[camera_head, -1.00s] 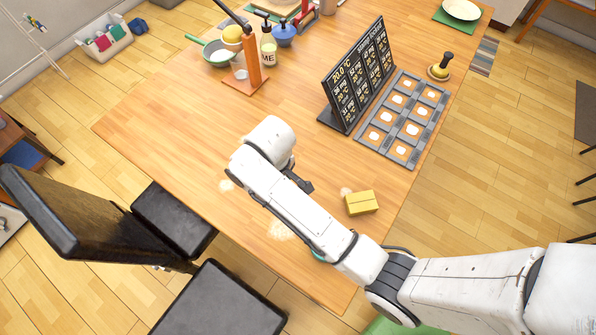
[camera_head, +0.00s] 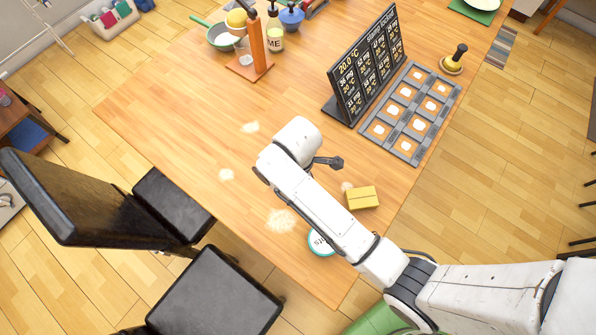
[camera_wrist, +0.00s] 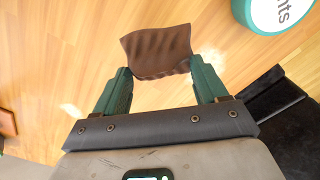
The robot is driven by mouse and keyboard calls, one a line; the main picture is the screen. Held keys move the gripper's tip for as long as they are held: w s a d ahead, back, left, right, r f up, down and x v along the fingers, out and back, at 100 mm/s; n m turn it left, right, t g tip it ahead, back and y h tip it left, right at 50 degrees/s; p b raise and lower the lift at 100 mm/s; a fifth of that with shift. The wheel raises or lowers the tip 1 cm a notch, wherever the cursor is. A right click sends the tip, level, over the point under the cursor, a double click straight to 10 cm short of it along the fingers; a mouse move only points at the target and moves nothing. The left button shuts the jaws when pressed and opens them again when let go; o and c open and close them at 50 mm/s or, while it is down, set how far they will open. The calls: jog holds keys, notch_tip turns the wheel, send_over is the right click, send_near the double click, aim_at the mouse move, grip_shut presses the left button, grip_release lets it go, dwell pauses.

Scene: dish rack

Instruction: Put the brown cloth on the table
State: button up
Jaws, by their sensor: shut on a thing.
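The brown cloth (camera_wrist: 157,52) shows in the wrist view as a small, wavy piece between the two green fingers of my gripper (camera_wrist: 162,73). My gripper is shut on it, and the cloth sticks out past the fingertips. The wooden table (camera_head: 170,105) fills the middle of the head view and also lies beneath the cloth in the wrist view (camera_wrist: 60,45). My arm reaches over the table's near part. The height of the cloth above the table is hard to tell.
Pale patches (camera_head: 281,220) mark the tabletop. A round teal-rimmed item (camera_head: 319,243) and a yellow box (camera_head: 362,197) lie near my arm. A menu board (camera_head: 365,68) and grey tray (camera_head: 410,115) stand to the right. Black chairs (camera_head: 215,295) line the left edge. The table's left part is clear.

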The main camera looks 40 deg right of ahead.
jog(key=shift+f+b, duration=1.25)
jog(key=shift+f, duration=1.25)
jog(key=shift+f, duration=0.1)
jog(key=shift+f, duration=0.65)
jog(key=shift+f, duration=0.2)
jog(key=o, duration=1.1)
notch_tip(320, 180, up, 11)
jog(key=shift+f+b, duration=0.1)
jog(key=shift+b, duration=0.25)
grip_shut()
